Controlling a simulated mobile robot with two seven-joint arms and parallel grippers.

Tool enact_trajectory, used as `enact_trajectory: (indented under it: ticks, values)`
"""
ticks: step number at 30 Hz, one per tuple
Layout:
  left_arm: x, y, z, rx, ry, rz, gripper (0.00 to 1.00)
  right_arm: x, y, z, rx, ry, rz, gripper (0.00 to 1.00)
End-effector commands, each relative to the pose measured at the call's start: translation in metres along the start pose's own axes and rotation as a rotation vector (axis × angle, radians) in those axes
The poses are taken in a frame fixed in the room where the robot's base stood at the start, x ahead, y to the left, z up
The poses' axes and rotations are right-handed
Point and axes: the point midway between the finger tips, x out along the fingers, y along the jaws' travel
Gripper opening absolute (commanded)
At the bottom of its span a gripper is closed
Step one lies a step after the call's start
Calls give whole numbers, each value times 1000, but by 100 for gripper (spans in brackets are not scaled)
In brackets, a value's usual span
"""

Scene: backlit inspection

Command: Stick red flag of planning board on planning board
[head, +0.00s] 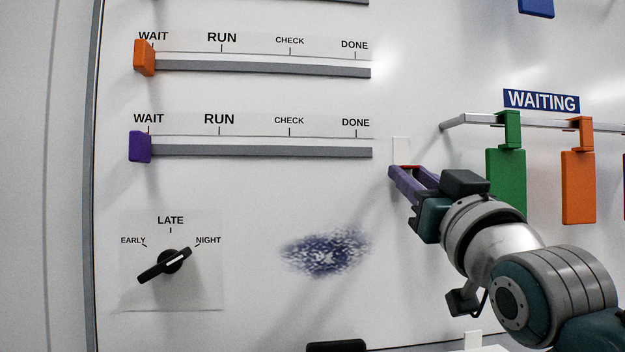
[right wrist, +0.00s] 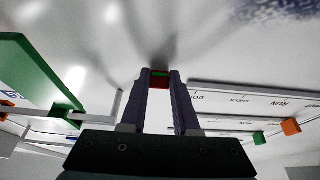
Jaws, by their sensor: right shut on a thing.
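The planning board (head: 260,200) is a white upright panel that fills most of the head view. My right gripper (head: 408,172) has purple fingers and is close to the board, right of the lower slider's end. It is shut on the red flag (head: 410,167), of which only a thin red edge shows in the head view. In the right wrist view the flag (right wrist: 159,81) is a small red block with a green strip, between the fingertips (right wrist: 160,84). I cannot tell whether it touches the board. My left gripper is not in view.
A small white patch (head: 401,149) is just above the fingertips. Two slider rails (head: 270,70) and a black knob (head: 168,262) are to the left. A green card (head: 507,182) and an orange card (head: 578,190) hang from a rail close to my right arm. A blue smudge (head: 325,252) marks the board.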

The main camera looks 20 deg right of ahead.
Motion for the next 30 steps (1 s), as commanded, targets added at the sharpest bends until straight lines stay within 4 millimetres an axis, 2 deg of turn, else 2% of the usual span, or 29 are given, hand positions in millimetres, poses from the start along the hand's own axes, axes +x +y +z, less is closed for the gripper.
enact_trajectory:
  ticks: [14, 15, 24, 30]
  values:
    - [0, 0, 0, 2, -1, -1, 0, 0, 0, 0, 0, 0, 0, 0]
    - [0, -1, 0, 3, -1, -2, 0, 0, 0, 0, 0, 0, 0, 32]
    - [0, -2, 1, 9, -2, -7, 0, 0, 0, 0, 0, -1, 0, 64]
    - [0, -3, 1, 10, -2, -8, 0, 0, 0, 0, 0, -1, 0, 64]
